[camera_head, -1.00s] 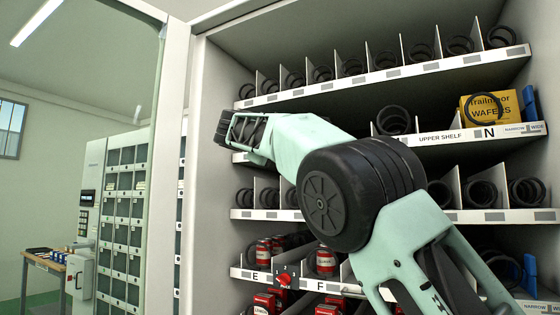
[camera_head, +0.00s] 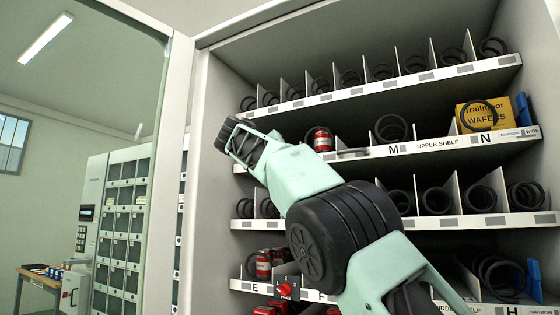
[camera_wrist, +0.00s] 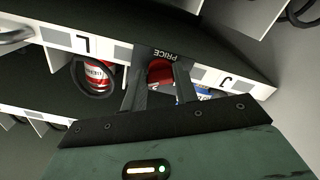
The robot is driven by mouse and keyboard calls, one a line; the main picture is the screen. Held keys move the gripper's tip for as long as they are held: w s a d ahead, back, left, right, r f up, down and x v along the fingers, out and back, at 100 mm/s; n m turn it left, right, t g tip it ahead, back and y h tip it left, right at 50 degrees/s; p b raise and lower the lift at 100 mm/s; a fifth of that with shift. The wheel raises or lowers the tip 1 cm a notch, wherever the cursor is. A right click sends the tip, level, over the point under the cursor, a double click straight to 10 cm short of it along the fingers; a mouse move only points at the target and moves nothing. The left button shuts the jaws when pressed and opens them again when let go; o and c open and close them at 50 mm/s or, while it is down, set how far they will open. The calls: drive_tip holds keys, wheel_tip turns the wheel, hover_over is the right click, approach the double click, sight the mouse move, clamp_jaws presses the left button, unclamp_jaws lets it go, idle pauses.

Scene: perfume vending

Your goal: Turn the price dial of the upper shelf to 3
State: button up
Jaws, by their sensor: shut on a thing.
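The red price dial (camera_wrist: 160,73) of the upper shelf sits under a PRICE label between L and J in the wrist view. My gripper (camera_wrist: 162,66) has one dark finger on each side of it and is shut on it.
A red can (camera_head: 320,139) stands in the upper shelf, behind a coil (camera_wrist: 93,78) in the wrist view. A yellow wafers box (camera_head: 484,114) is at the right. Another red dial (camera_head: 286,290) is on a lower shelf. The cabinet's side wall (camera_head: 215,200) is close left of my gripper.

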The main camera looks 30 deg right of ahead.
idle(0.4)
drive_tip(key=o, duration=1)
drive_tip(key=shift+c, duration=0.2)
drive_tip(key=b+v, duration=0.3)
drive_tip(key=v, duration=1.4)
drive_tip(key=shift+a+b, duration=0.2)
drive_tip(key=shift+b, duration=0.1)
drive_tip(key=shift+s, duration=0.1)
